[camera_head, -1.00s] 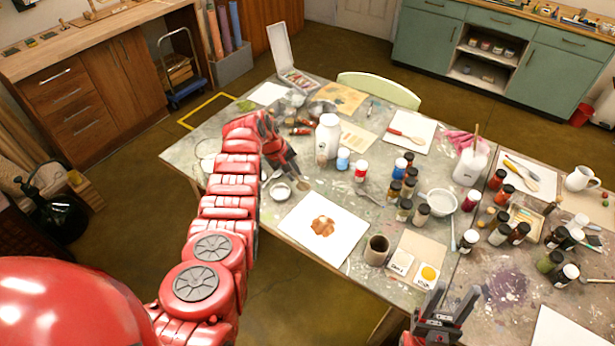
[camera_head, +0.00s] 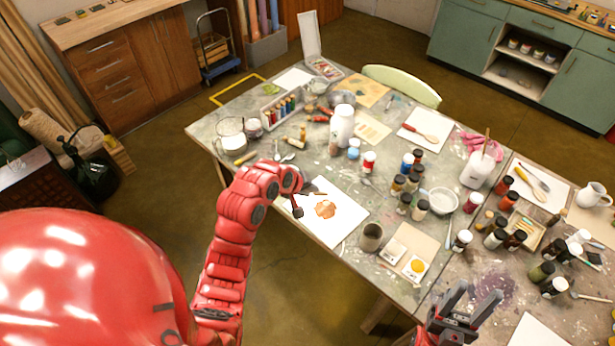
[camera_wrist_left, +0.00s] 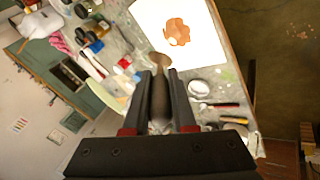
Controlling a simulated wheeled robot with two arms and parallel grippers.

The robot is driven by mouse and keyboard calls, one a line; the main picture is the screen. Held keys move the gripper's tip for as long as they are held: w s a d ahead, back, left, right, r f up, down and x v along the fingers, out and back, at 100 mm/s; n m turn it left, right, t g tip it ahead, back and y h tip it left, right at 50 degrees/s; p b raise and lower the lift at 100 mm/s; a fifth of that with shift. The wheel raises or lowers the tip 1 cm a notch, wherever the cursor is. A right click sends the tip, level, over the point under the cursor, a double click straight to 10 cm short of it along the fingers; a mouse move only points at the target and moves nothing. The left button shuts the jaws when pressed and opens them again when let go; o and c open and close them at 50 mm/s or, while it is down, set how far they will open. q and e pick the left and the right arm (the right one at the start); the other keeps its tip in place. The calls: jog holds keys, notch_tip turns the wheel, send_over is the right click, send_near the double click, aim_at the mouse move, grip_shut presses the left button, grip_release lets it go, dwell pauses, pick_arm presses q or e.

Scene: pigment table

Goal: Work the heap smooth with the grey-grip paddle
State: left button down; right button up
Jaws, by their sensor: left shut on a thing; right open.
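The heap (camera_head: 325,209) is a flattened, uneven patch of orange-brown pigment on a white sheet (camera_head: 345,228). It also shows in the left wrist view (camera_wrist_left: 177,33). My left gripper (camera_head: 298,208) is at the sheet's left edge, beside the heap. It is shut on the paddle, whose grey grip (camera_wrist_left: 160,98) lies between the fingers in the left wrist view. The paddle's brownish end (camera_wrist_left: 158,60) points toward the heap and appears apart from it; its height is unclear. My right gripper (camera_head: 478,292) is open and empty at the front right.
A brown cup (camera_head: 371,237) and a card with pigment squares (camera_head: 405,252) stand right of the sheet. A white bottle (camera_head: 342,125) and several jars stand behind. A white bowl (camera_head: 442,201) is farther right. Glass jars (camera_head: 231,135) stand at the back left.

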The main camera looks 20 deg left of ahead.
pick_arm(q)
jog(key=shift+s+d+r, duration=0.1)
jog(key=shift+s+d, duration=0.2)
jog(key=shift+s, duration=0.05)
jog(key=shift+f+b, duration=1.45)
jog(key=shift+f, duration=1.05)
jog(key=shift+s, duration=0.1)
